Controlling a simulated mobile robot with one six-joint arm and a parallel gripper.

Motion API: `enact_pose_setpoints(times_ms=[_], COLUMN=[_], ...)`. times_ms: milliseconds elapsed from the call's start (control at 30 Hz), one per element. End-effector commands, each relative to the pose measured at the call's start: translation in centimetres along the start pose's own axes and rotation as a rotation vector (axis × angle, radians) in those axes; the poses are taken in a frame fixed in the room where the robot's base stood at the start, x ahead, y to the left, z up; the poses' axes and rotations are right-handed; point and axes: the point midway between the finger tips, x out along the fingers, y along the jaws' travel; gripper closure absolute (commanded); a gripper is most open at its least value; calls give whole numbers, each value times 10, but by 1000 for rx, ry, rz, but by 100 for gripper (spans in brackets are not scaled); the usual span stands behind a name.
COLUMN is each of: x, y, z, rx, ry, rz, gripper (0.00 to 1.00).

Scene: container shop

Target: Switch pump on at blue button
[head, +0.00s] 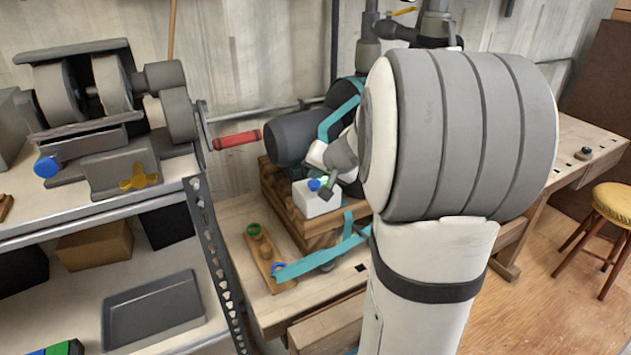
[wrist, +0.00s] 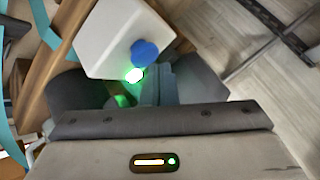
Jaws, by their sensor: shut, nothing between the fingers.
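The white switch box (head: 318,203) sits on the wooden block beside the dark pump motor (head: 290,135). Its blue button (head: 314,184) is on the top face, and shows large in the wrist view (wrist: 145,53). Right beside the button a small green lamp (wrist: 134,75) glows brightly, casting green light on my gripper. My gripper (head: 328,191) is shut and empty, with its tips close to the button and lamp. I cannot tell whether the tips touch the button. My arm hides part of the pump's right side.
A shelf at left carries a grey machine with another blue knob (head: 46,167) and a red-handled crank (head: 236,140). A wooden board (head: 268,257) with green and blue rings lies on the bench. A teal strap (head: 315,259) crosses near it. A stool (head: 612,205) stands at right.

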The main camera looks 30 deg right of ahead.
Motion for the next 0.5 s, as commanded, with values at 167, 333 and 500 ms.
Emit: enact_pose_setpoints(times_ms=[167, 333, 500], x=[0, -4, -17], y=[-1, -4, -13], z=[0, -3, -12], rx=[0, -1, -2], ry=[0, 1, 0], rz=[0, -1, -1], gripper=[100, 100, 100])
